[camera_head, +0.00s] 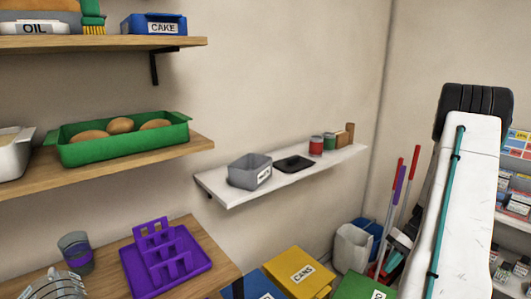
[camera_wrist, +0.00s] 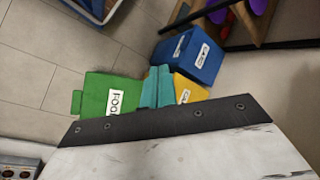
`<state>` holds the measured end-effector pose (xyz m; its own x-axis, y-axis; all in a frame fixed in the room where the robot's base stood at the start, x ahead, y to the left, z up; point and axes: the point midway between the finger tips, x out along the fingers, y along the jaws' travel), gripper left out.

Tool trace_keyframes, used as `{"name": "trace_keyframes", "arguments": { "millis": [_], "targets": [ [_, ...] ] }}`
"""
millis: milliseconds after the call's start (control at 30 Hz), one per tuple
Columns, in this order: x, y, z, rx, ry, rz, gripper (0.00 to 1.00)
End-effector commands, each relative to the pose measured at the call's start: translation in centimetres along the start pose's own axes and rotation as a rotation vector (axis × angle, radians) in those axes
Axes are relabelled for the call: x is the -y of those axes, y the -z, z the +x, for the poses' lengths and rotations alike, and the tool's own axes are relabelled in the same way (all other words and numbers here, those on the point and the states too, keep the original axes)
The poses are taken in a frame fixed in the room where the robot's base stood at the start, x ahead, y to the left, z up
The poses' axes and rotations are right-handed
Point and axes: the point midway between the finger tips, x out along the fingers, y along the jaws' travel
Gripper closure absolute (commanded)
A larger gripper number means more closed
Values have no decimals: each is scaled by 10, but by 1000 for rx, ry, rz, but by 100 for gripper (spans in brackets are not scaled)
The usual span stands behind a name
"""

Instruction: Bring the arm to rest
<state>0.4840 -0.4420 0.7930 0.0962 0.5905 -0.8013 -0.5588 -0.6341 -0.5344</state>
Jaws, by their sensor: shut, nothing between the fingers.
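My gripper (camera_wrist: 158,72) shows in the wrist view as two teal fingers side by side, shut with nothing between them. They point towards the floor area with the bins and appear apart from anything. The pale, scuffed casing of my arm fills the bottom of that view. In the head view my arm (camera_head: 467,200) stands raised at the right, a white link with a teal cable and a dark top. The gripper itself cannot be made out there.
A green bin (camera_wrist: 98,100), a yellow bin (camera_wrist: 187,89) and a blue bin (camera_wrist: 190,55) stand on the floor. A white wall shelf (camera_head: 300,172) holds a grey tub. Brooms stand in the corner. Wooden shelves (camera_head: 100,166) with a green tray (camera_head: 125,145) are at left.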

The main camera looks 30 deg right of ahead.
Motion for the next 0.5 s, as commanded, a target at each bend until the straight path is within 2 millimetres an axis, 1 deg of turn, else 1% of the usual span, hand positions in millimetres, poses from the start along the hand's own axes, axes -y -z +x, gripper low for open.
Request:
{"name": "trace_keyframes", "arguments": {
  "millis": [33, 67, 100, 167, 200, 267, 300, 367, 400, 467, 500],
  "targets": [
    [32, -6, -9, 20, -36, 5, 100],
    [48, -11, -13, 32, -57, 15, 100],
    [69, -18, -18, 46, -85, 26, 100],
    [100, -30, -23, 63, -127, 42, 100],
    [120, -39, -26, 71, -158, 48, 100],
    [148, -53, -30, 81, -203, 55, 100],
    [167, -63, -32, 84, -232, 59, 100],
    [193, -79, -34, 86, -276, 59, 100],
    [209, -91, -34, 85, -306, 57, 100],
    [231, -109, -34, 79, -349, 51, 100],
    [245, -121, -34, 75, -377, 43, 100]
  ]
}}
